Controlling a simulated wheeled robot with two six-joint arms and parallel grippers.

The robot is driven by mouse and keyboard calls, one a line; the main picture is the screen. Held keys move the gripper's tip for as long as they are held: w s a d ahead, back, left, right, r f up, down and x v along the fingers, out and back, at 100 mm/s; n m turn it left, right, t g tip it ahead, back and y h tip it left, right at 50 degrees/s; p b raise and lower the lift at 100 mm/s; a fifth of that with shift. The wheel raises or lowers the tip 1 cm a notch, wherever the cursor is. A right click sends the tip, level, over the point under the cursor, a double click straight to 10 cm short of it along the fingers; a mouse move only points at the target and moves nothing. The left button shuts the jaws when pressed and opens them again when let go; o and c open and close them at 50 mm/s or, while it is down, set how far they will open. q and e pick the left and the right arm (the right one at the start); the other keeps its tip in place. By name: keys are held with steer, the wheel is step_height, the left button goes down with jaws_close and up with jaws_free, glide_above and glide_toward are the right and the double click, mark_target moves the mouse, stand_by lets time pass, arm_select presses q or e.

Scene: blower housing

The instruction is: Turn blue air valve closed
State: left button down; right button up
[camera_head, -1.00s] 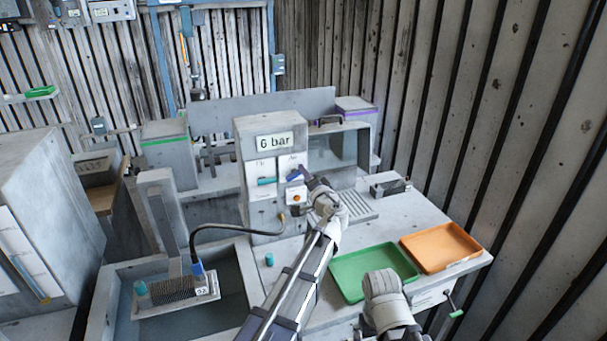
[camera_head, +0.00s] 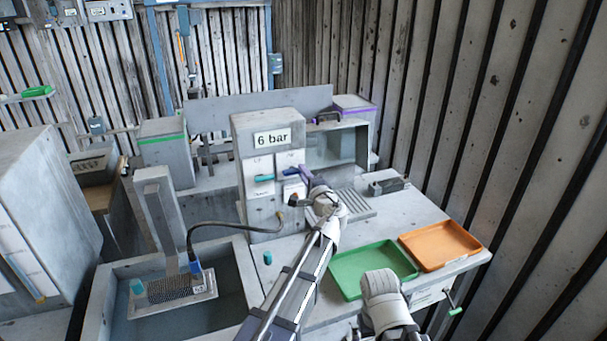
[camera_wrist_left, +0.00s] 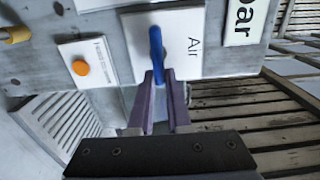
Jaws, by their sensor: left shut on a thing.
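The blue air valve handle (camera_head: 290,171) sits on a white plate on the front of the grey box marked "6 bar". In the left wrist view the blue handle (camera_wrist_left: 156,45) stands out from the plate labelled "Air" (camera_wrist_left: 193,50) and runs along the same direction as the lettering, lying about level on the panel. My left gripper (camera_head: 304,173) reaches it from the right; its purple fingers (camera_wrist_left: 158,95) are shut on the handle's near end. Part of the handle is hidden between the fingers. My right gripper is not in view.
A teal handle (camera_head: 264,178) is on the plate left of the blue one. An orange button (camera_wrist_left: 81,68) sits close by. A green tray (camera_head: 345,290) and orange tray (camera_head: 440,262) lie on the bench at right. A black hose (camera_head: 235,227) arches below the panel.

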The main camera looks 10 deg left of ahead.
arm_select(q)
steer(key=c, duration=0.9)
jaws_free()
steer(key=shift+o, duration=0.2)
steer(key=v, duration=0.8)
steer(key=shift+f, duration=0.1)
